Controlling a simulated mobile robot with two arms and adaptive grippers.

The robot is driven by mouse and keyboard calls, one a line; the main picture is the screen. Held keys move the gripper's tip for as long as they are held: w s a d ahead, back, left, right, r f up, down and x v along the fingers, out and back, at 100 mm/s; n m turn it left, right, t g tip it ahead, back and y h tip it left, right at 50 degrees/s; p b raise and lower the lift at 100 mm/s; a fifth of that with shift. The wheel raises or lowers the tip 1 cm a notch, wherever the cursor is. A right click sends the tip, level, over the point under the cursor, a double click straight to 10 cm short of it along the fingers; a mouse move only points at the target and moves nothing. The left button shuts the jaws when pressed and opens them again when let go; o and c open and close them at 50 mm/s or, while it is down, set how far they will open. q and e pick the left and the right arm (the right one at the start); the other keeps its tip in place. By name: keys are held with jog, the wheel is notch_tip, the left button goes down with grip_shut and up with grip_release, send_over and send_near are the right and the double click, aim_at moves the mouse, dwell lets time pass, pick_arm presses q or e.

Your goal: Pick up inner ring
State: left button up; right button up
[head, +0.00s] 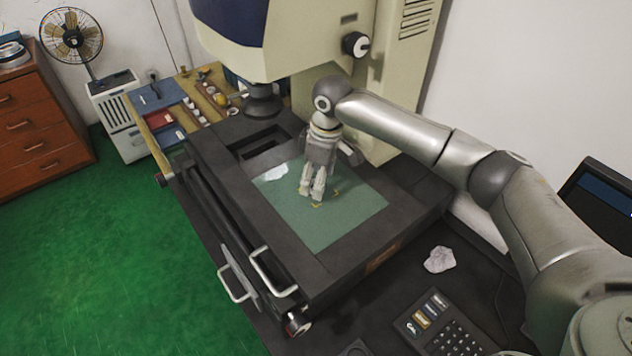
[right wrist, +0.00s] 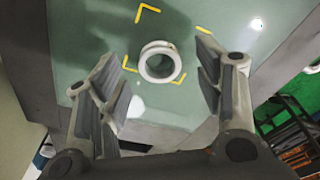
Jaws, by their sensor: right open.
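The inner ring (right wrist: 143,66) is a small pale grey ring on the green stage plate (right wrist: 95,22), within yellow corner marks (right wrist: 148,10). In the right wrist view it shows between the spread fingers of my right gripper (right wrist: 160,68), apart from both. I cannot tell how far above the ring the fingertips are. In the head view my right gripper (head: 312,193) points down over the middle of the stage plate (head: 340,222), and the ring is hidden behind it. My right gripper is open and empty. My left gripper is not in view.
The machine's dark frame (head: 222,185) surrounds the plate, with its cream head (head: 290,45) above and behind my arm. A crumpled white cloth (head: 439,260) and a keypad (head: 455,335) lie at the front right. A side table with small parts (head: 195,105) stands at the back left.

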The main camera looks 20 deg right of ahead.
jog(key=shift+w+f, duration=0.1)
jog(key=shift+f, duration=0.5)
jog(key=c, duration=1.1)
jog(key=shift+r, duration=0.1)
